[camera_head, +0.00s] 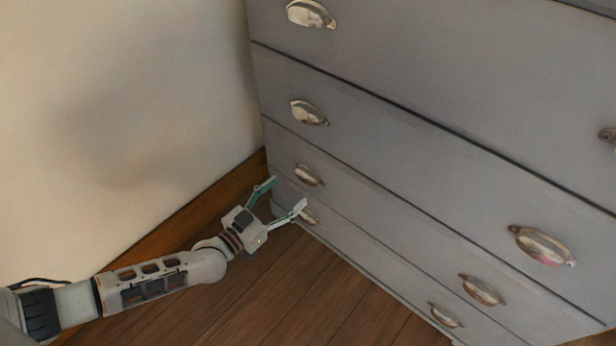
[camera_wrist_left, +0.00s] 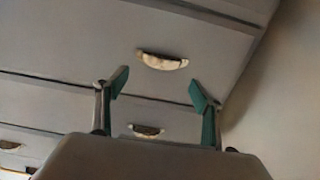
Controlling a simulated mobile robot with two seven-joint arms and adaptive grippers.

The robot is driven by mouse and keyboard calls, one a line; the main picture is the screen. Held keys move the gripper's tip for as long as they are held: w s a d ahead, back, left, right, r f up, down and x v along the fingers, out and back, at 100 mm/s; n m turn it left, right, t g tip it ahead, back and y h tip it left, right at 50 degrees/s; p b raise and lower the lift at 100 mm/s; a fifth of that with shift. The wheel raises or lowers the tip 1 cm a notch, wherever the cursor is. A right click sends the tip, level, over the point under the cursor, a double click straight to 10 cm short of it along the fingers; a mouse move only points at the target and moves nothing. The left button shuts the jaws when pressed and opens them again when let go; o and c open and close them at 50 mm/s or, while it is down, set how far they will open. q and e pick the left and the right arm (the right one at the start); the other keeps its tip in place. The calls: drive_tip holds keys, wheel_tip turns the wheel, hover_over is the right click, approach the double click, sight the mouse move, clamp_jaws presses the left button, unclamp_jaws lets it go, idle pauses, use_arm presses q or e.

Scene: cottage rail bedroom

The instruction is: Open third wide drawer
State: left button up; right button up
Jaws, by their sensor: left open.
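A grey dresser front (camera_head: 430,110) with wide drawers stacked one above another fills the right of the head view. Each visible drawer has cup-shaped metal handles. Toward the left end, handles sit one below another: an upper one (camera_head: 312,13), a second (camera_head: 308,112), a third (camera_head: 308,175) and a lowest (camera_head: 308,216), partly hidden by a finger. My left gripper (camera_head: 288,191) is open and empty, low at the dresser's left end, near the lower two handles. In the left wrist view, a handle (camera_wrist_left: 162,60) shows between and beyond its spread fingertips (camera_wrist_left: 158,78). The visible drawers look closed.
A beige wall (camera_head: 120,100) with a brown baseboard (camera_head: 205,208) meets the dresser's left side, close to my gripper. The wood floor (camera_head: 300,290) in front is clear. Right-hand handles (camera_head: 542,246) protrude from the drawer fronts.

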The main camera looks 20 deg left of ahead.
sight(305, 174)
use_arm(q)
drive_tip(key=b+x, duration=0.1)
drive_tip(key=x, duration=0.5)
drive_tip(key=shift+a+b, duration=0.1)
drive_tip(key=shift+b, duration=0.2)
drive_tip(key=shift+x, duration=1)
use_arm(e)
drive_tip(key=shift+s+a+f+m, duration=0.1)
drive_tip(key=shift+s+a+m, duration=0.15)
drive_tip(key=shift+a+m, duration=0.4)
drive_tip(key=shift+s+a+f+m, duration=0.1)
drive_tip(key=shift+s+a+m, duration=0.15)
drive_tip(key=shift+a+m, duration=0.4)
use_arm(q)
drive_tip(key=shift+r, duration=0.15)
